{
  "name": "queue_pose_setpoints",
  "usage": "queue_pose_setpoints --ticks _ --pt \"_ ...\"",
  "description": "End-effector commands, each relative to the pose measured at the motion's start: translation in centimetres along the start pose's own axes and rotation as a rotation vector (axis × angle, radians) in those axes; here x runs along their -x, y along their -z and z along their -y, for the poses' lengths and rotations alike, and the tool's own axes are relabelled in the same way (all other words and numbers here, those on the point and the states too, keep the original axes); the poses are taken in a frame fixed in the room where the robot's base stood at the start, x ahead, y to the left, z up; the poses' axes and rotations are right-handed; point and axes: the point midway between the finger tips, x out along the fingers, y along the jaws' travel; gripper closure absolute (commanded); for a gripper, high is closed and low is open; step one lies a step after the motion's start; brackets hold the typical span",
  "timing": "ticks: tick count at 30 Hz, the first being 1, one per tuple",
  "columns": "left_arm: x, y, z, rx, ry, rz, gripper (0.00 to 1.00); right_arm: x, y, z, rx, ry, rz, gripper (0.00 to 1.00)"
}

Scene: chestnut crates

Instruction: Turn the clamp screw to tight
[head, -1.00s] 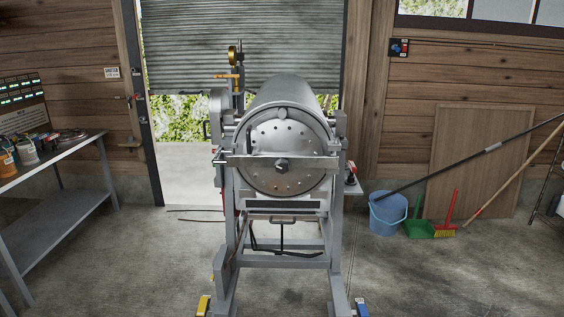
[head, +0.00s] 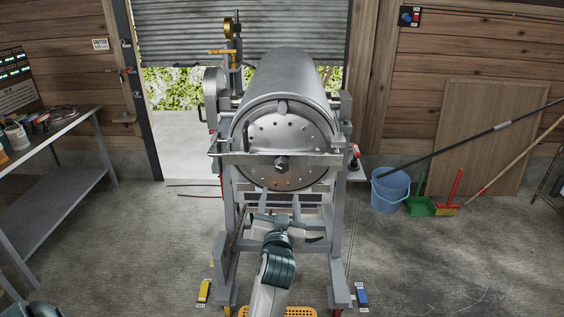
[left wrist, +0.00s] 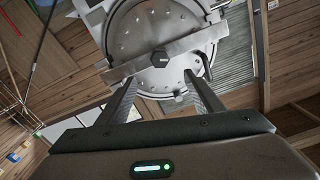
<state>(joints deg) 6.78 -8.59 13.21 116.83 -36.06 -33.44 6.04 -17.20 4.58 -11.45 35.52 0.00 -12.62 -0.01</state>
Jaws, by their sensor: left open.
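The clamp screw (head: 282,163) is a dark hex head at the middle of a flat metal clamp bar (head: 245,160). The bar crosses the round perforated door (head: 283,134) of a grey steel drum (head: 288,75). My left gripper (head: 281,216) is below and in front of the door, open and empty, apart from the screw. In the left wrist view the screw (left wrist: 160,58) shows beyond and between the open fingers (left wrist: 160,80), and the bar lies tilted across the picture. My right gripper is not in view.
The drum stands on a grey frame (head: 338,230) with yellow (head: 204,292) and blue (head: 362,294) pedals at its feet. A workbench (head: 60,135) is at the left. A blue bucket (head: 390,190), green dustpan and red brush stand at the right. Concrete floor around the frame is mostly clear.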

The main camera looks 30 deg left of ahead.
Motion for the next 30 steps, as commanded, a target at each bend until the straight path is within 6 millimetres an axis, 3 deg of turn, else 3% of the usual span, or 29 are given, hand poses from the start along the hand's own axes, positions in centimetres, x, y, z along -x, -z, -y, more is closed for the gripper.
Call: queue_pose_setpoints --ticks 11,17,30 --pt "-0.1 0.0 0.0 0.0 0.001 0.0 0.4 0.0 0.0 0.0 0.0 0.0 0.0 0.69" --pt "-1.1 0.1 0.0 -0.001 0.0 0.0 0.4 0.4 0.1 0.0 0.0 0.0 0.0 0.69" --pt "-7.7 0.2 0.1 -0.001 0.0 0.001 0.4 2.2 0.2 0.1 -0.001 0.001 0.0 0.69"
